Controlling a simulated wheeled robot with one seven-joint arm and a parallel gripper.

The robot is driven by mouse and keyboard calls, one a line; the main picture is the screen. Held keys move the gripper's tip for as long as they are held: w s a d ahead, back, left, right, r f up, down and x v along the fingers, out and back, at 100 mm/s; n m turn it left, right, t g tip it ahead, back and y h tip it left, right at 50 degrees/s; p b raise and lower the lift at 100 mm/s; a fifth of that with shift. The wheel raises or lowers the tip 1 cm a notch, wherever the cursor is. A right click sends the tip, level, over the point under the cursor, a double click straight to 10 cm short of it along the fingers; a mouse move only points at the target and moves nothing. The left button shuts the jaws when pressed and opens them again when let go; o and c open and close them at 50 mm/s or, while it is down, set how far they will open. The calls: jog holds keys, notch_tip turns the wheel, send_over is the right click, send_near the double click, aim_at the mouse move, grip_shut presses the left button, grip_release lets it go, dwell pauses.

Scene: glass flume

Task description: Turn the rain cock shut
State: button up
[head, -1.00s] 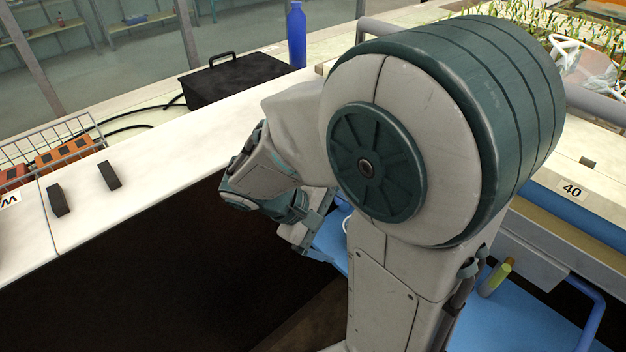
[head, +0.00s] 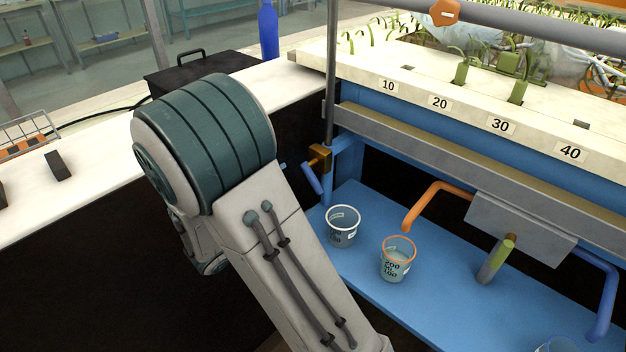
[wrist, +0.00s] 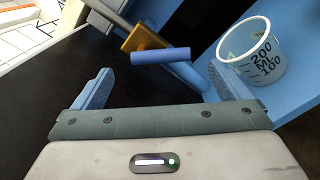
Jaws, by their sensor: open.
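The cock I take for the rain cock has a brass body (head: 319,158) on an upright grey pipe, with a blue bar handle (head: 312,178) slanting down from it in the head view. In the wrist view the brass body (wrist: 141,38) is at top centre. Its blue handle (wrist: 160,56) lies nearly level across the picture, ahead of the gap between my fingertips. My gripper (wrist: 160,75) is open and empty, one finger towards each side of the handle, with no contact visible. In the head view my arm hides most of the gripper.
A white-rimmed beaker (head: 342,226) stands on the blue shelf (head: 365,285), close by my right finger in the wrist view. An orange-rimmed beaker (head: 397,258) stands under an orange spout (head: 430,196). A black case (head: 205,75) sits on the left worktop.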

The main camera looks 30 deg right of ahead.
aim_at(311, 179)
jog(key=x, duration=0.7)
jog(key=shift+w+d+b, duration=0.1)
jog(key=shift+d+b, duration=0.2)
